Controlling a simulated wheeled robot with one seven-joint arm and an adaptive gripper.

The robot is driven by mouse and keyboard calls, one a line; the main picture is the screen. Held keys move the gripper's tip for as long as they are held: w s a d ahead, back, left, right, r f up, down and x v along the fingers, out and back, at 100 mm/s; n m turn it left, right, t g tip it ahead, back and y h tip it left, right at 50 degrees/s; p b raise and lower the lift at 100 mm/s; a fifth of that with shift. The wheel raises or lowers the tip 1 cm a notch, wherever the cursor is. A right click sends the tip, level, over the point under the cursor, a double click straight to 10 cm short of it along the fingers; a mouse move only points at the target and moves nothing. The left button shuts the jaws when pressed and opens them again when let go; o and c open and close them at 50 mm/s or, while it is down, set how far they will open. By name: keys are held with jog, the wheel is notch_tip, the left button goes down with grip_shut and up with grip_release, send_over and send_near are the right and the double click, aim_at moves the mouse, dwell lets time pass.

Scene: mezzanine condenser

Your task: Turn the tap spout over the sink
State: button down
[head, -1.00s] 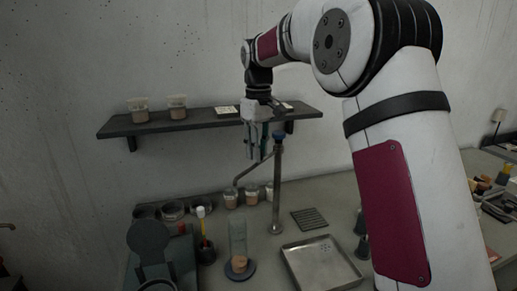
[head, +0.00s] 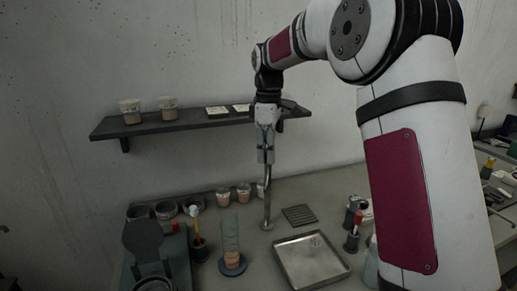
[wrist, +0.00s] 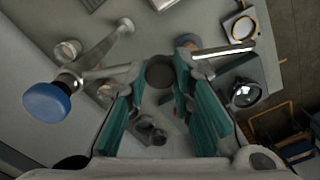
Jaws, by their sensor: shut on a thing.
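The tap is a slim grey metal post (head: 267,213) on a round foot, left of the sink. Its blue top cap (wrist: 47,103) shows at the left of the wrist view. The spout (wrist: 107,72) runs from near the cap toward my gripper's fingers, which hide part of it. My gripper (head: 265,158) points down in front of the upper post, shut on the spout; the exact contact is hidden. In the head view, gripper and post overlap, so the spout's direction is hard to read. The sink (head: 280,270) is a shallow square metal basin to the right.
A glass cylinder (head: 230,237) on a blue base stands left of the tap. Several tubs (head: 223,196) line the wall behind. A slotted grey mat (head: 299,215) lies behind the sink. A wall shelf (head: 185,124) is behind my gripper. Bottles stand right of the sink.

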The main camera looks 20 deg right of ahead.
jog(key=d+n, duration=0.8)
jog(key=shift+p, duration=0.4)
jog(key=c, duration=1.4)
grip_release()
jog(key=shift+d, duration=0.1)
jog(key=shift+o, duration=0.2)
jog(key=shift+r, duration=0.1)
notch_tip(320, 180, up, 12)
jog(key=shift+s, duration=0.1)
